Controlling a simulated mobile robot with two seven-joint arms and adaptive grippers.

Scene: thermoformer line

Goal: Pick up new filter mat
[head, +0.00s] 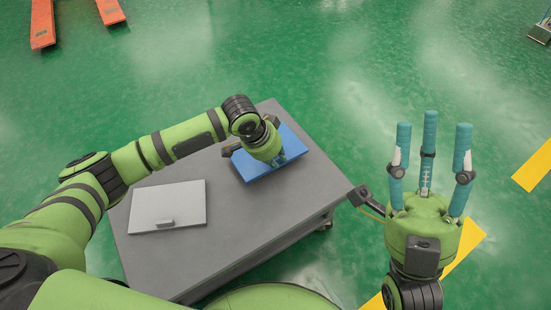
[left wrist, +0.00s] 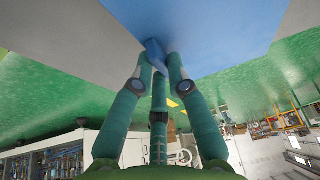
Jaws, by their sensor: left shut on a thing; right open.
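A flat blue filter mat (head: 296,142) is at the far right part of the grey cart top (head: 250,215); I cannot tell if it rests there or is slightly raised. My left gripper (head: 280,159) points down over it and covers its middle. In the left wrist view the blue mat (left wrist: 225,30) fills the top, and the fingers are shut on its small blue handle (left wrist: 154,52). My right gripper (head: 430,125) is open and empty, fingers up, to the right of the cart.
A light grey panel (head: 185,195) with a small handle lies on the cart's left part. Orange beams (head: 42,22) are at the far left on the green floor. Yellow floor stripes (head: 535,165) run at the right. The floor behind the cart is clear.

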